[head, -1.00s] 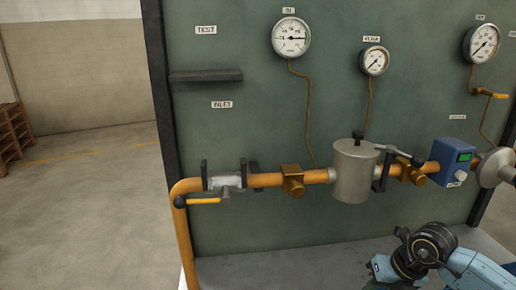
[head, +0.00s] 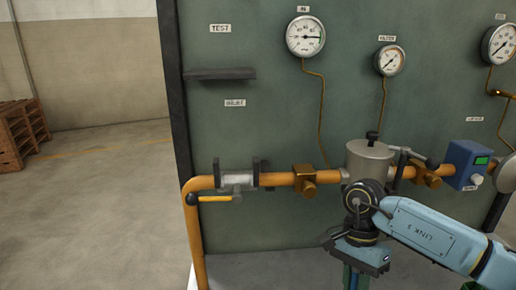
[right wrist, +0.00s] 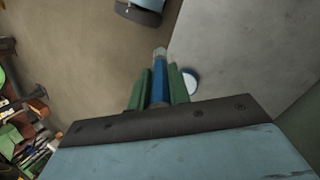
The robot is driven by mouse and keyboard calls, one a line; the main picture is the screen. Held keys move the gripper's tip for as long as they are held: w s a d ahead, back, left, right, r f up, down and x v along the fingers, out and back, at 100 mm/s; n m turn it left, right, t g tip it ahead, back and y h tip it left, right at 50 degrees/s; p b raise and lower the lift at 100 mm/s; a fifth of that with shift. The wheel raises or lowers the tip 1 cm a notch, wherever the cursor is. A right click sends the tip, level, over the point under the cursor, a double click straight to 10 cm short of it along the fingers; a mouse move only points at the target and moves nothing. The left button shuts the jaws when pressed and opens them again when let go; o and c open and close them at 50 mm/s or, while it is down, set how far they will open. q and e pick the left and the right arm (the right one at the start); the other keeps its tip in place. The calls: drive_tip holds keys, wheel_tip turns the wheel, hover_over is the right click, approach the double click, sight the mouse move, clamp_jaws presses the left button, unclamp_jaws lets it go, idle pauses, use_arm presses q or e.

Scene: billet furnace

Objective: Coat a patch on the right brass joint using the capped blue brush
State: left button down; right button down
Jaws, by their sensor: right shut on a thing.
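The right brass joint (head: 428,176) sits on the orange pipe, right of the grey canister (head: 370,157). Another brass joint (head: 304,179) sits left of the canister. My right gripper (head: 356,284) points down in front of the bench, left of and below the right joint, apart from it. In the right wrist view its green fingers (right wrist: 159,88) are shut on the blue brush (right wrist: 158,78). A pale, translucent cap (right wrist: 160,53) covers the brush's far end. The bristles cannot be made out. My left gripper is not in view.
A blue box with a green display (head: 466,163) stands right of the right joint. The canister's black-tipped lever (head: 418,158) reaches close above that joint. A yellow-handled valve (head: 238,184) is at the left. A white round thing (right wrist: 191,82) shows beside the fingers.

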drive_tip(key=n, duration=0.1)
drive_tip(key=r+n+h, duration=0.1)
drive_tip(key=n, duration=0.3)
drive_tip(key=shift+s+a+r+h, duration=0.1)
drive_tip(key=shift+s+r+h, duration=0.05)
drive_tip(key=shift+r+h, duration=0.25)
drive_tip(key=n, duration=0.2)
drive_tip(key=r+n+h, duration=0.1)
drive_tip(key=shift+s+r+n+t, duration=0.15)
drive_tip(key=shift+r+n+t, duration=0.05)
drive_tip(key=shift+n+t, duration=0.2)
drive_tip(key=n, duration=0.1)
drive_tip(key=r+n, duration=0.1)
drive_tip(key=n, duration=0.1)
drive_tip(key=shift+d+r+t+h, duration=0.15)
drive_tip(key=shift+d+t+h, duration=0.2)
drive_tip(key=shift+t+h, duration=0.05)
drive_tip(key=shift+s, duration=0.1)
